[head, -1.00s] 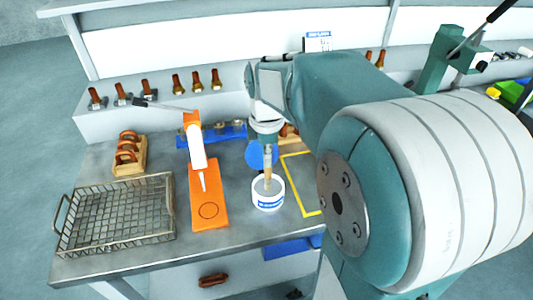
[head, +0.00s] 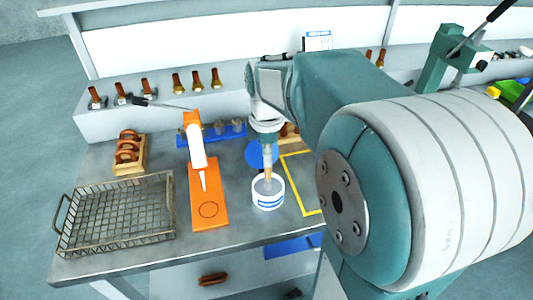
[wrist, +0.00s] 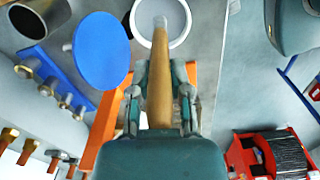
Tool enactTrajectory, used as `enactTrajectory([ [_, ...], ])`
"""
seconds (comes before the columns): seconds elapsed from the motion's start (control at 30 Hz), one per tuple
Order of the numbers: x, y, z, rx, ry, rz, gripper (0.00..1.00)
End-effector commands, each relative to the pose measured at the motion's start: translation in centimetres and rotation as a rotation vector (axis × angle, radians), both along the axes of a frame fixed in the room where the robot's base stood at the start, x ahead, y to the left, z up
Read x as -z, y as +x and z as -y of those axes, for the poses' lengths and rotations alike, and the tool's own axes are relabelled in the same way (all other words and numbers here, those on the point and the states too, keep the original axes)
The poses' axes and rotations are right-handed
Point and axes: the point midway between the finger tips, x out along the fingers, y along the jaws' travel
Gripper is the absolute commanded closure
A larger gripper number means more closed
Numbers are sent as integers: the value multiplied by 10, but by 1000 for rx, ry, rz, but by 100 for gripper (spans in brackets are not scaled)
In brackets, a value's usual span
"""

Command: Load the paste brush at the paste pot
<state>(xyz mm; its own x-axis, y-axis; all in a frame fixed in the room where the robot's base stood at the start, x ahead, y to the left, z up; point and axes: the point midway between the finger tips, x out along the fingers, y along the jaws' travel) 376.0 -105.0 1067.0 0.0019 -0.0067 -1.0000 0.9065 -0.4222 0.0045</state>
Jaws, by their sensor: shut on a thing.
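My gripper (head: 267,146) points down over the paste pot and is shut on the paste brush. In the wrist view, its fingers (wrist: 162,80) close on both sides of the brush's wooden handle (wrist: 161,97). In the head view, the brush (head: 268,167) hangs roughly upright, its lower end at the mouth of the white paste pot (head: 268,203) with a blue label. The pot's round rim also shows in the wrist view (wrist: 184,38). I cannot tell how deep the brush tip reaches, or whether it touches paste.
An orange stand (head: 208,222) with a white nozzled tube (head: 197,150) is left of the pot. A blue disc (head: 257,153) is close behind the brush. A wire basket (head: 120,238) and a wooden holder (head: 129,160) stand further left. A yellow outline (head: 310,205) lies right.

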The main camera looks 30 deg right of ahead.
Motion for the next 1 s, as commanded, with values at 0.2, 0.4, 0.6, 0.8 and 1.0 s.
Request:
enactTrajectory([
  [0.2, -16, 1, 0, 0, -1, 3, 100],
  [0.4, -30, 1, 0, 0, -1, 4, 100],
  [0.6, -44, 1, 0, 0, -1, 5, 100],
  [0.8, -57, 1, 0, 0, -1, 4, 100],
  [1.0, -68, 0, 0, 0, -2, 4, 100],
])
